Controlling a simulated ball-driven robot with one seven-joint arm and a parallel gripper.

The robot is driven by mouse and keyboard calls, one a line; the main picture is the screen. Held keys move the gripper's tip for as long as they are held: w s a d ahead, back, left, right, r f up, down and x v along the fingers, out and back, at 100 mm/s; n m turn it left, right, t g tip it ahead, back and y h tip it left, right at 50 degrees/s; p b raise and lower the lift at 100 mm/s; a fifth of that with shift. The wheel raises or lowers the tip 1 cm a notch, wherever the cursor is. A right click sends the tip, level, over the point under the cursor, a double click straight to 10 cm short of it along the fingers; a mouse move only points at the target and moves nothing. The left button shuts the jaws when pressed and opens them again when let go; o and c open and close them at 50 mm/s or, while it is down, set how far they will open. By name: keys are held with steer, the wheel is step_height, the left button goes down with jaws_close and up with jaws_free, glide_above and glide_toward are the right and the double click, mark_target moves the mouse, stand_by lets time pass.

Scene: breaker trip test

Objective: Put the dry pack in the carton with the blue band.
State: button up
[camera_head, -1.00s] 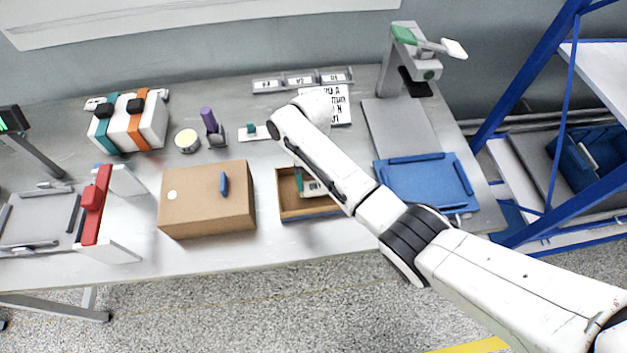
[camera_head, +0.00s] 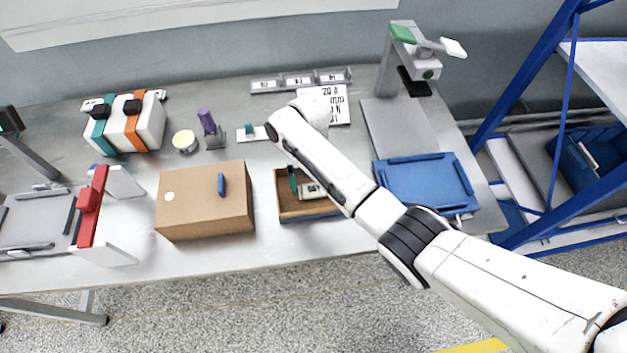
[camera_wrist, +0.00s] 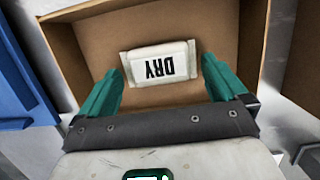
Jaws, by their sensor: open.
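The dry pack (camera_wrist: 158,63), a small pale packet with an inverted "DRY" label, lies flat inside an open brown carton (camera_wrist: 90,40) in the wrist view. In the head view the pack (camera_head: 309,191) shows in the carton (camera_head: 287,210), partly hidden by my arm. A blue strip shows along the carton's lower front edge. My gripper (camera_wrist: 161,70) is open, its teal fingers at either side of the pack with small gaps visible. In the head view one teal finger of my gripper (camera_head: 293,180) shows inside the carton.
A closed brown box (camera_head: 200,215) with a blue handle stands left of the carton. A blue tray (camera_head: 425,183) lies to the right, before a grey stand (camera_head: 400,125). A red-topped fixture (camera_head: 92,210) stands far left. Bare table (camera_head: 270,245) lies in front.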

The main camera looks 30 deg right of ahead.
steer(key=p+v, duration=0.2)
steer(key=v, duration=1)
steer(key=shift+p, duration=0.35)
steer(key=shift+f, duration=0.15)
steer(key=s+a+f+n+t+y, duration=0.1)
steer(key=s+a+f+t, duration=0.1)
steer(key=s+a+f, duration=0.3)
steer(key=s+d, duration=0.4)
steer(key=s, duration=0.5)
steer(key=s+d+n+t+h, duration=0.1)
steer(key=s+d, duration=0.3)
steer(key=s, duration=0.6)
steer(key=s+d+h, duration=0.1)
steer(key=s+d, duration=0.3)
steer(key=s, duration=0.6)
steer(key=shift+r+n+t, duration=0.3)
steer(key=shift+r, duration=0.05)
